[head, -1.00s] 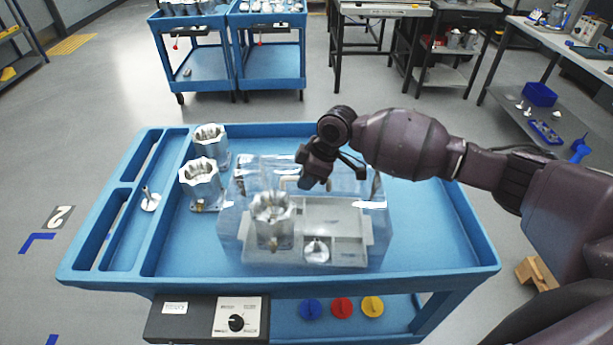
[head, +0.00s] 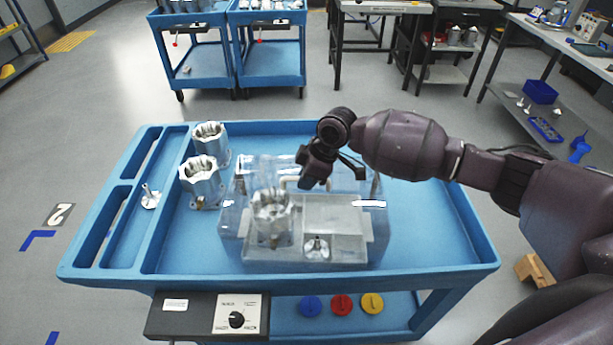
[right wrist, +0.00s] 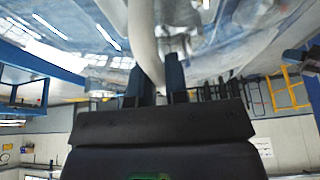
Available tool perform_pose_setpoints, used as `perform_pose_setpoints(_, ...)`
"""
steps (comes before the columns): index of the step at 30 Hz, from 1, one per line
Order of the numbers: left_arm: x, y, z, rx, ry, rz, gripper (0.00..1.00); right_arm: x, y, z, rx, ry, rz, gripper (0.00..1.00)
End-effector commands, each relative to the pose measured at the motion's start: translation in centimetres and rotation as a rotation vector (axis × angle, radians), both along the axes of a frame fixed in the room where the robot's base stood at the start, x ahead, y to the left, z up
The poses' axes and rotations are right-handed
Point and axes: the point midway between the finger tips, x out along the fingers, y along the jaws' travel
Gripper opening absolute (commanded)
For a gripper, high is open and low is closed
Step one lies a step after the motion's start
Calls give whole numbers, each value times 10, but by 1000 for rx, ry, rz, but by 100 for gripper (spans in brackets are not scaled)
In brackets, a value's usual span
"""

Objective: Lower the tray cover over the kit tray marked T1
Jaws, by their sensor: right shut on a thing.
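The clear tray cover (head: 230,215) is a see-through box on the blue cart top. It surrounds the grey kit tray (head: 335,212) in the head view. Through it I see a metal housing (head: 270,218) in the tray's left part and a small metal part (head: 317,248) at its front. My right gripper (head: 307,182) is shut on the cover's pale handle (head: 289,182), which also shows between the fingers in the right wrist view (right wrist: 146,42). I cannot tell whether the cover's lower edge touches the cart. No T1 mark is readable. My left gripper is out of view.
Two metal housings (head: 201,182) (head: 208,143) stand left of the cover. A small metal part (head: 150,197) lies in the cart's left-hand compartment. The raised blue rim (head: 430,279) bounds the top. The cart surface right of the cover is clear.

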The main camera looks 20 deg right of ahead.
Motion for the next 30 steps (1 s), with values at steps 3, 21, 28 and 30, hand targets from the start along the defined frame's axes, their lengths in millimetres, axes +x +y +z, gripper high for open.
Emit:
perform_pose_setpoints(3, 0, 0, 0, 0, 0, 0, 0, 0, 0, 0, 1, -2, 1, 0)
perform_pose_setpoints(21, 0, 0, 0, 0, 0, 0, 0, 0, 0, -1, 1, -1, 1, 44)
perform_pose_setpoints(28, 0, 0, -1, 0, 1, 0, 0, -1, -3, 7, 0, 0, 1, 44)
perform_pose_setpoints(30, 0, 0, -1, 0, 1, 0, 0, -2, -7, 16, -1, -2, 0, 44)
